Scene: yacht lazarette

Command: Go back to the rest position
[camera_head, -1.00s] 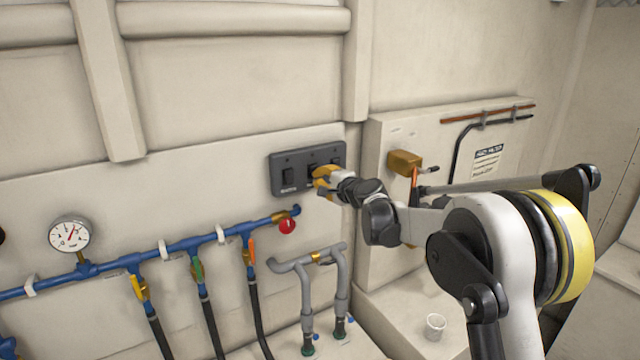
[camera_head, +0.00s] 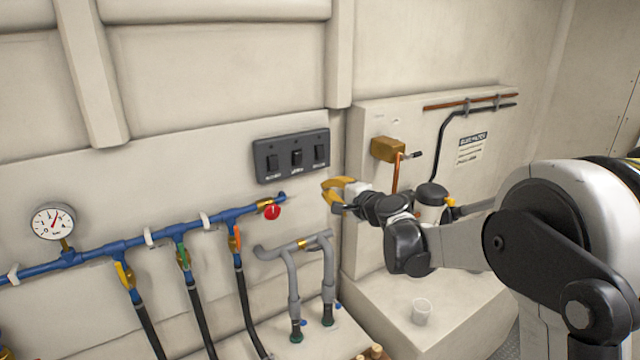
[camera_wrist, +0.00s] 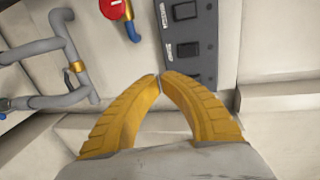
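My gripper (camera_head: 326,190) is in front of the wall, below and to the right of the black switch panel (camera_head: 291,155), apart from it. Its two yellow curved fingers meet at the tips in the wrist view (camera_wrist: 160,77), with nothing between them. The panel carries three rocker switches and also shows beyond the fingertips in the wrist view (camera_wrist: 187,65).
A blue pipe with a red knob (camera_head: 272,212), a gauge (camera_head: 52,222) and several valves runs along the left wall. Grey pipes (camera_head: 292,262) stand below. A brass box (camera_head: 388,149) is on the right wall block.

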